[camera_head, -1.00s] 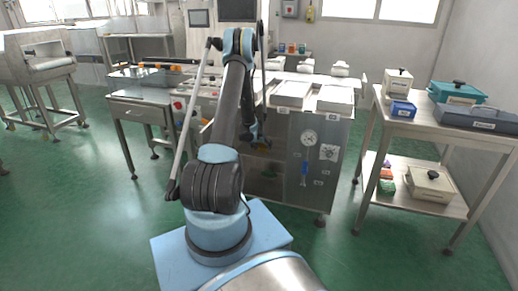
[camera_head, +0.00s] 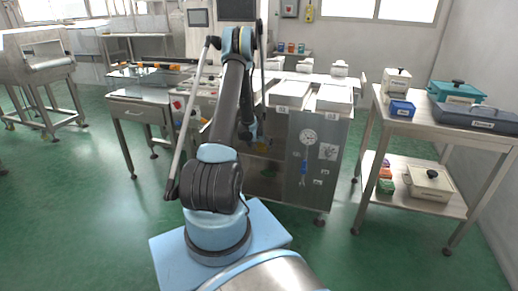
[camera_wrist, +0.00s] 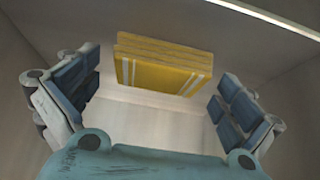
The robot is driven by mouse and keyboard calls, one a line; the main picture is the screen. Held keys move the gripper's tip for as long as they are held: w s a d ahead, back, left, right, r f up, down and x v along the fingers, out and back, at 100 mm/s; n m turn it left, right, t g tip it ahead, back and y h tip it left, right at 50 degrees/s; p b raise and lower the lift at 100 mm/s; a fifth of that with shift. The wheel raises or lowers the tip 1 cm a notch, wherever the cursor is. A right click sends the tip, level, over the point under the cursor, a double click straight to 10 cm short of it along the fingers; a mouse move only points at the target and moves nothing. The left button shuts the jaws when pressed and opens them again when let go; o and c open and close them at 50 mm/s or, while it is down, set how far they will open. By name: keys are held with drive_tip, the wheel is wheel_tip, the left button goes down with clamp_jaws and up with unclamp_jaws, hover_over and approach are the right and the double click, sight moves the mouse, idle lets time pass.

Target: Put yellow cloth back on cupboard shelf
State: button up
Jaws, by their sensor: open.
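The yellow cloth (camera_wrist: 160,66) is a folded, layered stack with white stripes, in the upper middle of the wrist view. It rests on a pale surface inside a walled space. My gripper (camera_wrist: 150,98) is open and empty, its two blue-padded fingers left and right of the cloth and nearer the camera, not closed on it. In the head view my arm reaches to the open front of the steel cupboard (camera_head: 312,172). The gripper is mostly hidden there behind the arm, and the cloth cannot be made out.
Pale walls (camera_wrist: 285,80) close in around my gripper. At right a steel side table (camera_head: 440,132) carries boxes, with a white box (camera_head: 430,184) on its lower shelf. White trays (camera_head: 335,97) stand on the cupboard top. Green floor is open at front left.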

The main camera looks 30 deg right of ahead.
drive_tip(key=v, duration=0.7)
idle(0.6)
